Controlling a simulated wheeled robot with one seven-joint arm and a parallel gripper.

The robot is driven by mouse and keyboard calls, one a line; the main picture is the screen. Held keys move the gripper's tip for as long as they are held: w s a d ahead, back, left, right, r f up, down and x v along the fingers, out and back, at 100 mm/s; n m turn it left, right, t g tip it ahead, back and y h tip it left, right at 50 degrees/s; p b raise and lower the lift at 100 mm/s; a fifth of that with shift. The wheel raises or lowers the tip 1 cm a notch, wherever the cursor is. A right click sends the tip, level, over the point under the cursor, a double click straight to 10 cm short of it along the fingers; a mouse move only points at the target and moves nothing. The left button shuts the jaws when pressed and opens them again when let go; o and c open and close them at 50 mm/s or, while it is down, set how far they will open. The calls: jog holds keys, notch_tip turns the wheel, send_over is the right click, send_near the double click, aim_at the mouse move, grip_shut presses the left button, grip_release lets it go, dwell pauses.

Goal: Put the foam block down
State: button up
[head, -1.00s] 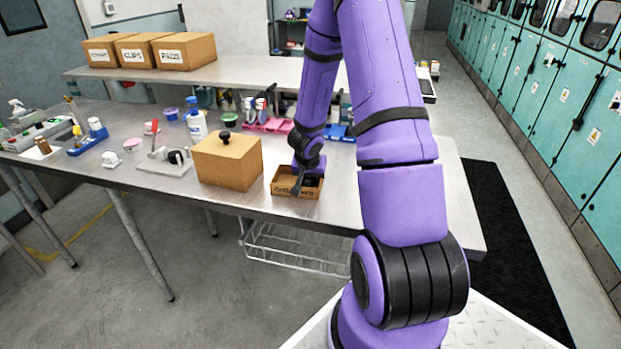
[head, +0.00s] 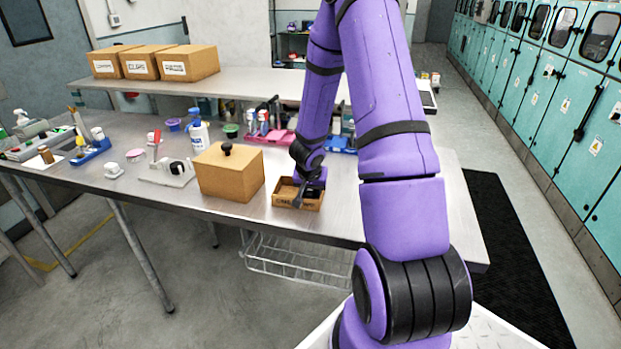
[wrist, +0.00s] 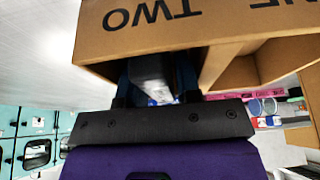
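The foam block (wrist: 152,68) shows as a grey piece between my gripper's fingers in the wrist view. It appears to fill the gap between them, and its lower end is hidden. My gripper (wrist: 155,80) points down into a small open cardboard box (head: 284,201). In the wrist view the box (wrist: 105,38) appears upside down, with "TWO" and part of another word on its front wall. The fingers are on the "TWO" side of a cardboard divider. In the head view my gripper (head: 311,190) is at the box's right part, with its fingertips hidden.
A larger brown box (head: 229,178) with a black knob stands just left of the small box. Bottles, a pink tray (head: 272,137) and a blue tray (head: 341,147) stand behind.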

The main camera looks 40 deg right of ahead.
jog(key=shift+v, duration=5.75)
jog(key=shift+w+a+r, duration=0.15)
jog(key=shift+a+r, duration=0.05)
jog(key=shift+r, duration=0.1)
jog(key=w+a+r+n+t+y, duration=0.1)
jog(key=a+r+n+t+y, duration=0.45)
jog(key=a+r, duration=1.15)
jog(key=s+a+r+n+g, duration=0.1)
jog(key=s+a+r+n, duration=0.5)
jog(key=s, duration=0.4)
jog(key=s+d+r+g+h, duration=0.1)
jog(key=s+r+g+h, duration=0.1)
jog(key=s, duration=1)
jog(key=shift+d+r, duration=0.25)
